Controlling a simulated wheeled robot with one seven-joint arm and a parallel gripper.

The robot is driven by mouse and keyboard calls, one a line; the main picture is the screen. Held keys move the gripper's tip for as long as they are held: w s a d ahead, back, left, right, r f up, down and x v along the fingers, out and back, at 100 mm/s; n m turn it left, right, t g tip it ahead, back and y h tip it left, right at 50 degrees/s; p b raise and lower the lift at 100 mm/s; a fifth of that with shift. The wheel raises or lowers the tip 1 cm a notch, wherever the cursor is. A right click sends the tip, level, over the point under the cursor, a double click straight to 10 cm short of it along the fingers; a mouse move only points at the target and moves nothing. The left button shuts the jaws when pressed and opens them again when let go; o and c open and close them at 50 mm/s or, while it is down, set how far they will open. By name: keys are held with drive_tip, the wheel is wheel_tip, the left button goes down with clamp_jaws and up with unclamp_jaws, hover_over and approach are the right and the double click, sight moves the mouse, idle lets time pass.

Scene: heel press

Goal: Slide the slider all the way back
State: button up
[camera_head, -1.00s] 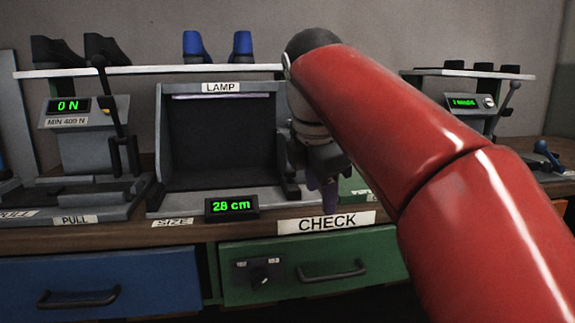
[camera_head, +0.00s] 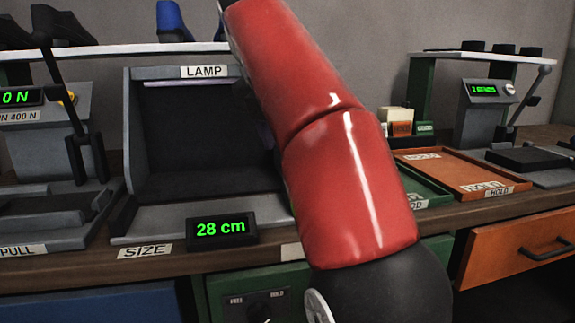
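The size station (camera_head: 190,215) is a grey, open-fronted box with a LAMP label (camera_head: 204,72) on top and a SIZE label (camera_head: 145,251) below. Its display (camera_head: 221,229) reads 28 cm in green. I cannot make out a slider for certain; the right side of the station is hidden behind my red arm. My gripper does not show: the arm rises past the top edge of the picture. Whether it holds anything cannot be seen.
At left stands a press (camera_head: 45,150) with a lever, labelled PULL. A shelf (camera_head: 110,50) above carries dark and blue heel pieces. At right are an orange tray (camera_head: 460,170) labelled HOLD and another lever machine (camera_head: 490,110). Drawers line the bench front.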

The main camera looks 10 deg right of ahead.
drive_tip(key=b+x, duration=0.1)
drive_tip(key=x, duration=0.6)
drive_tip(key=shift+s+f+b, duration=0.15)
drive_tip(key=shift+b, duration=0.2)
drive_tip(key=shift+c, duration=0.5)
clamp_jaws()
